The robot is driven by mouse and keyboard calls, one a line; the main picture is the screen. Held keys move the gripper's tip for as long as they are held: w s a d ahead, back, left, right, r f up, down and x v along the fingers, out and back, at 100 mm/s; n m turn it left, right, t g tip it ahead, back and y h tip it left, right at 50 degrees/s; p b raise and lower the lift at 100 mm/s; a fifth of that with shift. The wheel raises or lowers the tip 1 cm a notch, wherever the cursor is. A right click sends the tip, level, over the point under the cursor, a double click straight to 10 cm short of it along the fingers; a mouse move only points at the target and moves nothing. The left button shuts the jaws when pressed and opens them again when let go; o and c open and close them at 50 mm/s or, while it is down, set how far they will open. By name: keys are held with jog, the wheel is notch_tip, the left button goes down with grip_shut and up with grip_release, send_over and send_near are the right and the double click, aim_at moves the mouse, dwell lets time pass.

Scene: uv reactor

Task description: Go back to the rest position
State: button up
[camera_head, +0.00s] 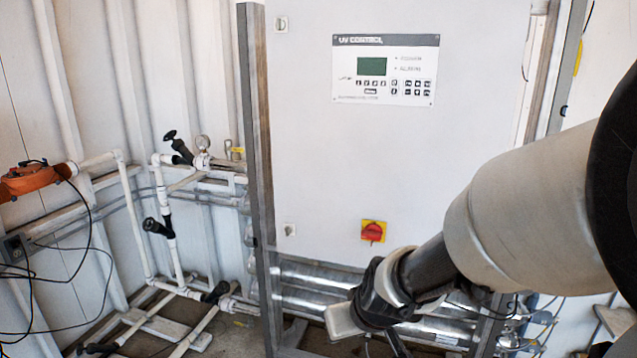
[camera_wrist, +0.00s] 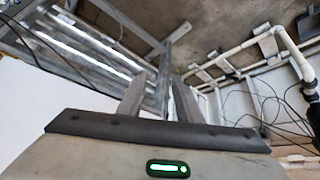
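My gripper (camera_wrist: 160,82) shows in the wrist view with its two grey fingers apart and nothing between them. In the head view my arm reaches in from the right, and its wrist end is in front of the lower part of the white UV control cabinet (camera_head: 320,150). The fingers cannot be made out there. The cabinet carries a control panel (camera_head: 385,70) with a green screen and a red rotary switch (camera_head: 373,232) on a yellow plate. The switch is just above my wrist, apart from it in the picture.
A grey metal post (camera_head: 258,150) stands along the cabinet's left side. Shiny metal tubes (camera_head: 320,276) run below the cabinet, partly behind my wrist. White pipes with black valves (camera_head: 170,225) and an orange device (camera_head: 35,180) with loose black cables are at the left.

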jog(key=s+d+r+m+h, duration=0.15)
jog(key=s+d+r, duration=0.25)
jog(key=s+r, duration=0.4)
jog(key=s+d+r+m+h, duration=0.1)
jog(key=s+d+r+m, duration=0.1)
jog(key=s+d+r, duration=0.55)
jog(key=s+a+r+p, duration=0.1)
jog(key=a+r+p, duration=0.2)
jog(key=r+p, duration=0.8)
jog(key=shift+g+y+p, duration=0.3)
jog(key=shift+y+p, duration=0.05)
jog(key=shift+p, duration=0.9)
